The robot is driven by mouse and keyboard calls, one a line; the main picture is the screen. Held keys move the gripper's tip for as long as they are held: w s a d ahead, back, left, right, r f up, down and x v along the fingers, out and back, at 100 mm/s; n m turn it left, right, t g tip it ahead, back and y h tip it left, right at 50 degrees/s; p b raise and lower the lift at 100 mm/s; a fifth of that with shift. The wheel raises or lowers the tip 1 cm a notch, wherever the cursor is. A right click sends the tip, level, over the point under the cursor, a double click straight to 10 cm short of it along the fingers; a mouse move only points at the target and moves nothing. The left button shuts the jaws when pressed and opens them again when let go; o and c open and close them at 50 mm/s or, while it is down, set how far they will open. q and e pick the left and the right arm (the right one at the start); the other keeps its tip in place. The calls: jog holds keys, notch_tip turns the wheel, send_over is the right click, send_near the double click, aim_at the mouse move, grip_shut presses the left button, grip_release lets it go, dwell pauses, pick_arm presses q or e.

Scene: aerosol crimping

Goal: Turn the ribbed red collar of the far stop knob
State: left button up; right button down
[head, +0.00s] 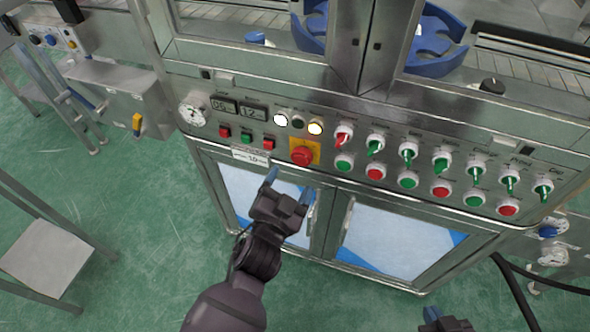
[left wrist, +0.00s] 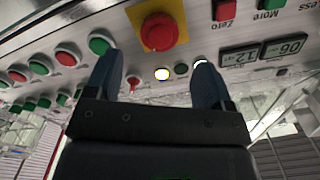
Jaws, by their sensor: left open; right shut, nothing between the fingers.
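In the left wrist view the same knob (left wrist: 160,32) is at the top centre, beyond and between the lines of the two fingers. Ribs on its collar are too small to make out clearly. My left gripper (head: 289,186) is open and empty, its blue fingers apart just below the knob and not around it. The fingers also show in the left wrist view (left wrist: 158,64). My right gripper (head: 432,314) is shut at the bottom edge, partly cut off.
The panel (head: 420,146) carries rows of red and green buttons and rotary switches right of the knob. A white label (head: 251,156) sits close left. Cabinet doors (head: 395,240) lie below.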

pick_arm(q)
jog(key=shift+v, duration=2.3)
pick_arm(e)
jog(key=shift+a+r, duration=0.15)
jog(key=shift+r, duration=0.1)
pick_arm(q)
jog(key=s+a+f+n+g+y+p, duration=0.2)
jog(key=s+a+f+n+g+p, duration=0.1)
jog(key=s+a, duration=0.6)
jog(key=s+a+f+n+g+y+p, duration=0.2)
jog(key=s+a, duration=0.7)
jog(key=a, duration=0.5)
jog(key=n+g+y+p, duration=0.1)
jog(key=n+p, duration=0.1)
jog(key=n, duration=0.1)
jog(key=shift+s+a+f+y, duration=0.3)
jog(key=shift+s+a+f, duration=0.1)
pick_arm(e)
jog(key=shift+t, duration=0.3)
jog(key=r, duration=0.5)
jog(key=shift+s+r, duration=0.1)
jog(key=shift+s, duration=0.1)
